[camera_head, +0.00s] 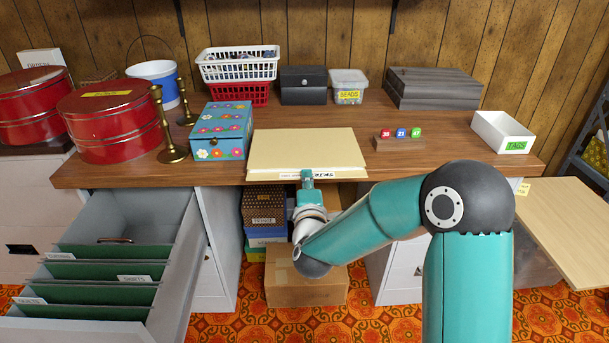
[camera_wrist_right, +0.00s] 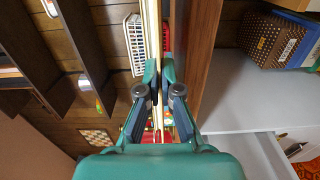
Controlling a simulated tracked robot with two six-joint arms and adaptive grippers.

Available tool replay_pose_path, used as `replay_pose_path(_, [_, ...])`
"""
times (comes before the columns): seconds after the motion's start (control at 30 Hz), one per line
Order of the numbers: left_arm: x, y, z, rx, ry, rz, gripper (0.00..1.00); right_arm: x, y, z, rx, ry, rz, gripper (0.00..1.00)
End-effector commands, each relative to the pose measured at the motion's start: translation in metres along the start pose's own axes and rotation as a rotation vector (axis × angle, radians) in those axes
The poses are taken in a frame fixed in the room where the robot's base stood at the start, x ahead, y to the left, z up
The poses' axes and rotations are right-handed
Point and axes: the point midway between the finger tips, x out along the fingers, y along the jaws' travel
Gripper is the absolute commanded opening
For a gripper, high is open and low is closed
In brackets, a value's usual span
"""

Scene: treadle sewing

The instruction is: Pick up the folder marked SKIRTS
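A tan folder (camera_head: 305,150) lies flat on the desk top, its front edge at the desk's front edge. A white label on that edge is partly covered by my gripper; only its last letters show, seemingly "RTS". My right gripper (camera_head: 306,176) is at the middle of this front edge, coming from the front. In the right wrist view the folder (camera_wrist_right: 152,35) shows edge-on as a thin pale strip between the fingers (camera_wrist_right: 159,78), which look closed on it. My left gripper is not in view.
The open drawer (camera_head: 195,240) at left holds green hanging dividers with labels. On the desk (camera_head: 390,172) stand a flowered box (camera_head: 222,130), brass candlesticks (camera_head: 168,130), numbered blocks (camera_head: 400,134) and a white TAGS tray (camera_head: 503,130). A cardboard box (camera_head: 300,290) sits below.

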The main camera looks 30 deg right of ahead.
Motion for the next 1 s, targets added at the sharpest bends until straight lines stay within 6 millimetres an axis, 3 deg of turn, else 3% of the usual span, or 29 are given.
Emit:
replay_pose_path(0.6, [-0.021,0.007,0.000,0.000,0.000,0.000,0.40,-0.088,0.034,-0.001,0.001,0.003,0.002,0.00])
replay_pose_path(0.8, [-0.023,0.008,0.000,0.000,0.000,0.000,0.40,-0.102,0.038,0.000,0.001,0.001,0.002,0.00])
replay_pose_path(1.0, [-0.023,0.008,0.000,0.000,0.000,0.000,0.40,-0.103,0.037,0.000,0.000,0.000,0.002,0.00])
